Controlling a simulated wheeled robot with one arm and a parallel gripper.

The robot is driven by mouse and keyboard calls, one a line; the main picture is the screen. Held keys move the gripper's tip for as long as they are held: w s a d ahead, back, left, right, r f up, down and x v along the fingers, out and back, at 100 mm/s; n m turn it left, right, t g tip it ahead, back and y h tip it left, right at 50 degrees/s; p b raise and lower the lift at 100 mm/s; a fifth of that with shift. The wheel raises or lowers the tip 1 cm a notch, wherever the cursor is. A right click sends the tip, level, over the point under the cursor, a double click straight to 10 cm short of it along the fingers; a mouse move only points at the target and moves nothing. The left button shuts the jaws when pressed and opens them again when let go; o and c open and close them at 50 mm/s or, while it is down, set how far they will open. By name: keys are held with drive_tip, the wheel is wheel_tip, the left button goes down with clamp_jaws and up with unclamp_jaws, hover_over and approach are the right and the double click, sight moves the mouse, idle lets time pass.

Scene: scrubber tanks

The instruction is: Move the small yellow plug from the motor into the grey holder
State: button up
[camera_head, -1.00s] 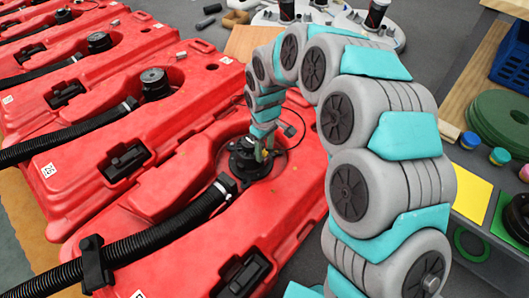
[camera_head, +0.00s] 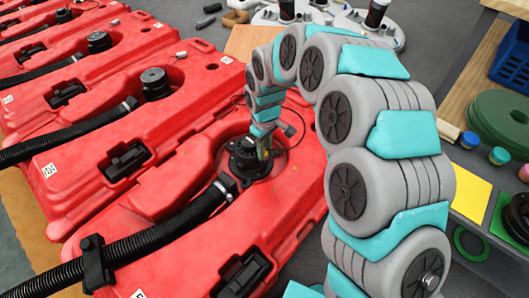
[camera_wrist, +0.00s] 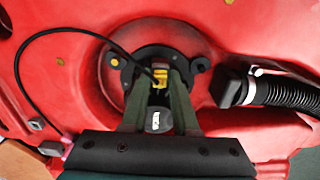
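The small yellow plug (camera_wrist: 160,77) sits at the black motor (camera_head: 248,160) on the nearest red tank, with a black cable running to it. The motor also shows in the wrist view (camera_wrist: 130,60). My gripper (camera_wrist: 160,72) points down at the motor, its two green fingers on either side of the plug. Whether they touch the plug is too small to tell. In the head view my gripper (camera_head: 264,148) is at the motor's right side. A dark part with a white label (camera_wrist: 158,121) shows between the fingers. I cannot make out the grey holder with certainty.
A black ribbed hose (camera_head: 150,232) runs from the motor across the nearest red tank (camera_head: 185,255). More red tanks stand in a row to the left. At the right are a yellow sheet (camera_head: 469,192), green discs (camera_head: 502,118) and a blue crate (camera_head: 512,55).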

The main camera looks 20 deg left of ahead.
clamp_jaws()
idle(0.8)
drive_tip(key=o, duration=1.3)
unclamp_jaws()
wheel_tip(320, 180, up, 8)
drive_tip(key=shift+f, duration=0.25)
drive_tip(key=shift+r, duration=0.15)
